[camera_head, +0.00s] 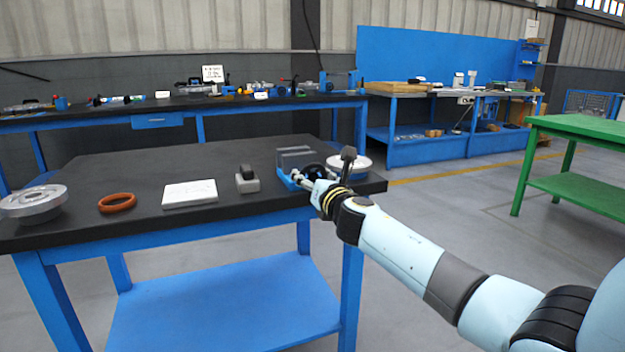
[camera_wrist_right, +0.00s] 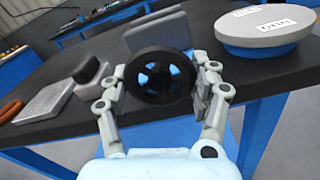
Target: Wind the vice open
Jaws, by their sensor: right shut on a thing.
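The vice stands at the right front of the black table, with a blue base (camera_head: 284,180) and grey upright jaws (camera_head: 297,153). A gap shows between the jaws in the head view. A black spoked handwheel (camera_wrist_right: 160,77) faces the right wrist camera, in front of a grey jaw plate (camera_wrist_right: 158,32); it also shows in the head view (camera_head: 315,171). My right gripper (camera_wrist_right: 161,74) is shut on the wheel, with one finger on each side of its rim; it also shows in the head view (camera_head: 305,179). My left gripper is in neither view.
A round pale disc (camera_head: 352,163) with labels stands close right of the vice. A grey block with a black top (camera_head: 247,181), a white plate (camera_head: 190,193), an orange ring (camera_head: 117,202) and a flanged metal part (camera_head: 33,202) lie to the left. The table's back middle is clear.

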